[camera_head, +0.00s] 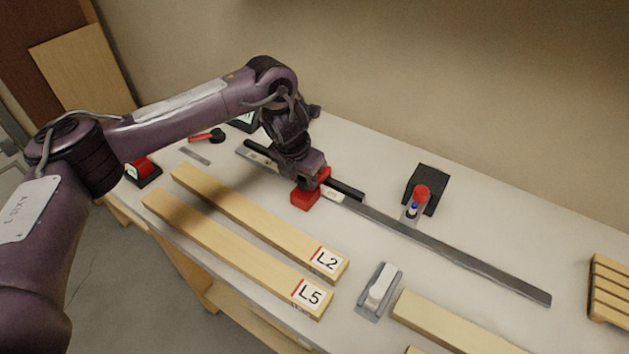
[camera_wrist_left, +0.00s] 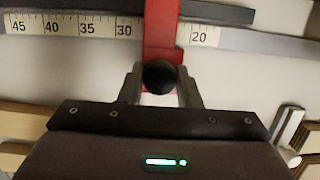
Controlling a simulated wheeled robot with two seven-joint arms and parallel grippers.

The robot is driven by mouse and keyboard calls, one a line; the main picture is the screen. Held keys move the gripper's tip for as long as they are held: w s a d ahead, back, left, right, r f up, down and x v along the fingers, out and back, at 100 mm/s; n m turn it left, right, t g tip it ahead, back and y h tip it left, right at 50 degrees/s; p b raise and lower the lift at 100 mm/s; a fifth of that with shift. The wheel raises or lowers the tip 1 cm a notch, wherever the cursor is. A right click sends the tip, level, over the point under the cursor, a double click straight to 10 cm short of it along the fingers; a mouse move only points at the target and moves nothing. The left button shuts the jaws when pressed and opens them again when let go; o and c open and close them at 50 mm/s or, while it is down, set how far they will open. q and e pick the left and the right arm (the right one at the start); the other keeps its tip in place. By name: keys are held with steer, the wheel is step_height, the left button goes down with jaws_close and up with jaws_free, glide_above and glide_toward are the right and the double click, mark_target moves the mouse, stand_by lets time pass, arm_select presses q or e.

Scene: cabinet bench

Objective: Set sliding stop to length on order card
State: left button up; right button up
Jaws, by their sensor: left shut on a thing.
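The red sliding stop (camera_head: 305,199) sits across the rail (camera_head: 450,253) near the middle of the bench. In the left wrist view the red stop (camera_wrist_left: 161,30) covers the number scale (camera_wrist_left: 75,27) between the marks 30 and 20. My left gripper (camera_head: 311,178) is over the stop. In the left wrist view its fingers (camera_wrist_left: 160,88) are shut on the stop's round black knob (camera_wrist_left: 159,76). A dark stand with a pale face (camera_head: 243,124) is partly hidden behind my arm; I cannot read it or tell whether it is the order card. My right gripper is out of view.
Two boards labelled L2 (camera_head: 250,222) and L5 (camera_head: 225,245) lie in front of the rail. A grey holder with a white block (camera_head: 378,291) and another board (camera_head: 450,325) lie front right. A black block (camera_head: 428,184) with a red-topped item stands behind the rail. A slatted wooden piece (camera_head: 610,288) is far right.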

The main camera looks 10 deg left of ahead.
arm_select(q)
steer(key=shift+w+a+b, duration=0.1)
steer(key=shift+w+a, duration=0.15)
steer(key=shift+a, duration=0.35)
steer(key=shift+w+a+b, duration=0.15)
steer(key=shift+w+a, duration=0.1)
steer(key=shift+a, duration=0.4)
steer(key=shift+w+a+b, duration=0.1)
steer(key=shift+w+a, duration=0.15)
steer(key=shift+a, duration=0.35)
steer(key=o, duration=0.8)
steer(key=shift+r, duration=0.1)
steer(key=w+p+v, duration=0.2)
steer(key=p+v, duration=0.4)
steer(key=v, duration=0.2)
steer(key=shift+s+d+r+p, duration=0.15)
steer(key=shift+d+r+p, duration=0.15)
steer(key=shift+d+r, duration=0.2)
steer(key=shift+a, duration=0.1)
